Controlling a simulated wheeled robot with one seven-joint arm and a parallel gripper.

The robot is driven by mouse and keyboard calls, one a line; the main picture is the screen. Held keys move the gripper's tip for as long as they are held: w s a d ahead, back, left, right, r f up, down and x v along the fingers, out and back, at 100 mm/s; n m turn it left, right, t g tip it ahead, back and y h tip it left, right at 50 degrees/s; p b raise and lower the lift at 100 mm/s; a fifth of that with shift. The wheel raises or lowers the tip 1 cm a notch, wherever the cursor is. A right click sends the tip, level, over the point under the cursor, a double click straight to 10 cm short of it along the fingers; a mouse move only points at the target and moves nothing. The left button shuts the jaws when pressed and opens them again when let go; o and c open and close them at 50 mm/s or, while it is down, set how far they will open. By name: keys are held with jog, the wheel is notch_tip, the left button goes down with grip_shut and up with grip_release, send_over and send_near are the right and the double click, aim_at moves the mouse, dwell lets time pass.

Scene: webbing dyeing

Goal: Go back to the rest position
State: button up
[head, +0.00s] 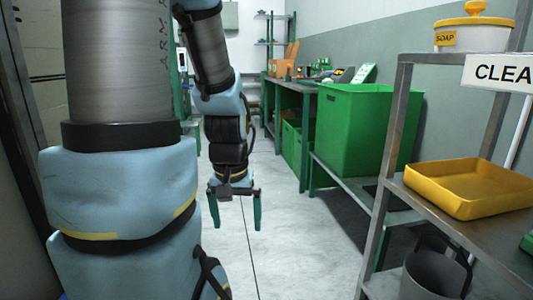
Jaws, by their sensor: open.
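My gripper (235,209) hangs at the end of my arm in the head view, left of the middle. Its two green fingers point down and stand apart, with nothing between them. Pale floor shows below and behind it. The gripper touches nothing that I can see. My own arm and column fill the left side and hide what lies behind them.
On the right, a metal rack (397,130) holds a yellow tray (455,202), a soap container (460,38) and a grey bucket (430,278). A large green bin (350,130) stands on a low bench behind it. The floor (290,235) between is clear.

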notch_tip(320, 180, up, 31)
jog(key=p, duration=2.9)
jog(key=shift+f, duration=0.15)
